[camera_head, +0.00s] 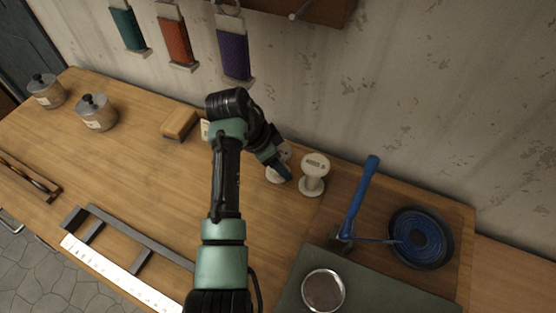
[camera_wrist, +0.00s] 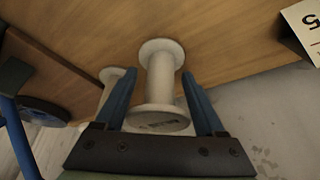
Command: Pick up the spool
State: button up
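Two pale spools stand on the wooden workbench. The nearer one to my gripper (camera_head: 283,172) is a white spool (camera_head: 272,176), partly hidden behind the gripper in the head view. In the wrist view this spool (camera_wrist: 160,85) lies between the two blue fingers of my gripper (camera_wrist: 160,74), with gaps beside its shaft. The fingers are open and hold nothing. The second spool (camera_head: 314,175), with dark lettering on its top, stands just to the right in the head view. In the wrist view it (camera_wrist: 110,77) shows partly behind the left finger.
A round tin (camera_head: 323,290) sits on a dark green mat (camera_head: 385,291). A wooden block (camera_head: 180,123) and lidded pots (camera_head: 96,114) stand left. The wall rises close behind the spools.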

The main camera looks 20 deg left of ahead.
jog(key=c, duration=0.7)
jog(key=shift+o, duration=0.2)
jog(key=shift+r, duration=0.15)
